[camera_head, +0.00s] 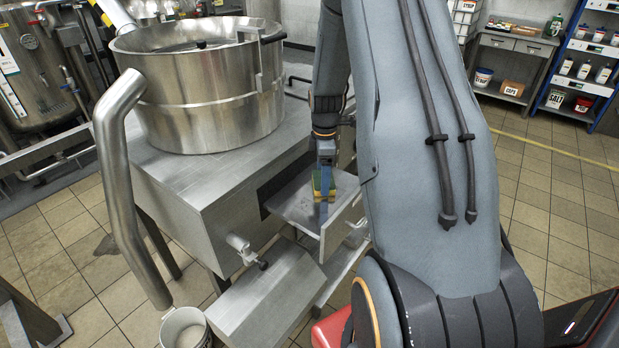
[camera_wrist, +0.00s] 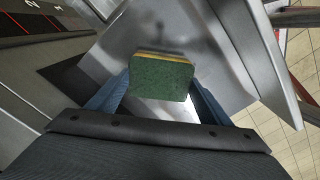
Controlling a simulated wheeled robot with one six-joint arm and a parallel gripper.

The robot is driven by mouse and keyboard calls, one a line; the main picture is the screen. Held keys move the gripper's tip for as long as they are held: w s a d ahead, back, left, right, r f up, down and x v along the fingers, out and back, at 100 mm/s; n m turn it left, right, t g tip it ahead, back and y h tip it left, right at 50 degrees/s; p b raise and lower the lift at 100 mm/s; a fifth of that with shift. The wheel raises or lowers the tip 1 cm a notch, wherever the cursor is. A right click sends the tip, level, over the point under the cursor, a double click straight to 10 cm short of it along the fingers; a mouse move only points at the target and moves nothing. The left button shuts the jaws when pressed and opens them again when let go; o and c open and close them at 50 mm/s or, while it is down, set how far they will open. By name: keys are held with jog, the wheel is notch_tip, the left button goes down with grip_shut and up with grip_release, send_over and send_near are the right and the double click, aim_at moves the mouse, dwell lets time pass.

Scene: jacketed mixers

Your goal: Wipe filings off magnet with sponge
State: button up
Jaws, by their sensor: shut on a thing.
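My gripper (camera_head: 325,184) is shut on a sponge (camera_wrist: 161,77) with a dark green face and a yellow layer. In the head view the sponge (camera_head: 317,186) shows between the blue fingers, over an open steel drawer (camera_head: 291,206) at the front of the mixer's base. In the wrist view the drawer's plate (camera_wrist: 215,50) lies behind the sponge, with a dark smudge near its upper middle. I cannot tell whether the sponge touches the plate. I cannot make out the magnet or filings for certain.
The steel mixer vessel (camera_head: 203,92) stands on the base (camera_head: 190,185), left of my arm. A bent pipe (camera_head: 118,190) runs down to a white bucket (camera_head: 184,329). A sloped steel box (camera_head: 266,304) lies below the drawer. Shelves (camera_head: 587,70) stand at the far right; tiled floor there is clear.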

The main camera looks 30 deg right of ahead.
jog(key=shift+w+d+r, duration=0.1)
jog(key=shift+w+d, duration=0.05)
jog(key=shift+d, duration=0.25)
jog(key=shift+w+d, duration=0.15)
jog(key=shift+d, duration=0.2)
jog(key=shift+w+d+r+p, duration=0.15)
jog(key=shift+r+p, duration=0.15)
jog(key=shift+r, duration=0.3)
jog(key=shift+s+d+r+p, duration=0.15)
jog(key=shift+r+p, duration=0.15)
jog(key=shift+r, duration=0.25)
jog(key=shift+w+r+p, duration=0.1)
jog(key=shift+r+p, duration=1.7)
jog(key=shift+r, duration=1)
